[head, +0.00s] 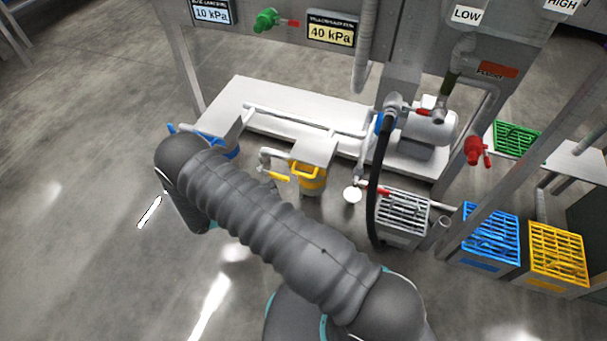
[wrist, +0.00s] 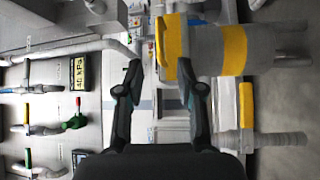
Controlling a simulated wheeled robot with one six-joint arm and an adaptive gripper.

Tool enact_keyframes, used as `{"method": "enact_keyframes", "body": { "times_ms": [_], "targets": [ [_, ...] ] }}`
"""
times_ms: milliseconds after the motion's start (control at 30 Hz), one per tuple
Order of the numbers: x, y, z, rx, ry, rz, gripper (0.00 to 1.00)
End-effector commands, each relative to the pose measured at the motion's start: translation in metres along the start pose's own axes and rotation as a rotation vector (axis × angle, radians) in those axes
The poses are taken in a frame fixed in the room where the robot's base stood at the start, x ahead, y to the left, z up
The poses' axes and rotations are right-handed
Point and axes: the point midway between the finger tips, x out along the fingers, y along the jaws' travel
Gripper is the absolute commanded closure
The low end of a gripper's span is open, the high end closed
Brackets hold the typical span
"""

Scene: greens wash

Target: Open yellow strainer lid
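The yellow strainer (head: 308,183) stands upright at the low skid in the head view, with a yellow loop handle (head: 306,168) on top. In the wrist view, turned on its side, the strainer shows as a grey body (wrist: 206,50) with yellow bands at upper right. Its yellow end part (wrist: 172,48) lies ahead, between the lines of the two fingers. Contact cannot be told. In the head view my arm hides the gripper.
A yellow valve handle (head: 274,175) sits left of the strainer, and a blue strainer (head: 222,148) beyond it. Grey pipes and a 40 kPa display (wrist: 78,74) show in the wrist view. Crates (head: 490,235) stand at the right. The floor at left is clear.

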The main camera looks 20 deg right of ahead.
Motion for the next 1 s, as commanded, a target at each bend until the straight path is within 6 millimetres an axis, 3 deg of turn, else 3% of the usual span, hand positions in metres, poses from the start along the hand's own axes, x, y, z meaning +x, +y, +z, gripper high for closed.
{"method": "enact_keyframes", "body": {
  "times_ms": [300,533,733,1000],
  "targets": [
    [0.061,0.002,0.000,-0.002,-0.004,0.001,0.63],
    [0.097,0.001,0.001,-0.002,-0.003,0.000,0.63],
    [0.112,0.001,0.000,-0.002,-0.002,0.000,0.63],
    [0.115,0.000,0.001,-0.002,-0.001,-0.001,0.63]
  ]
}}
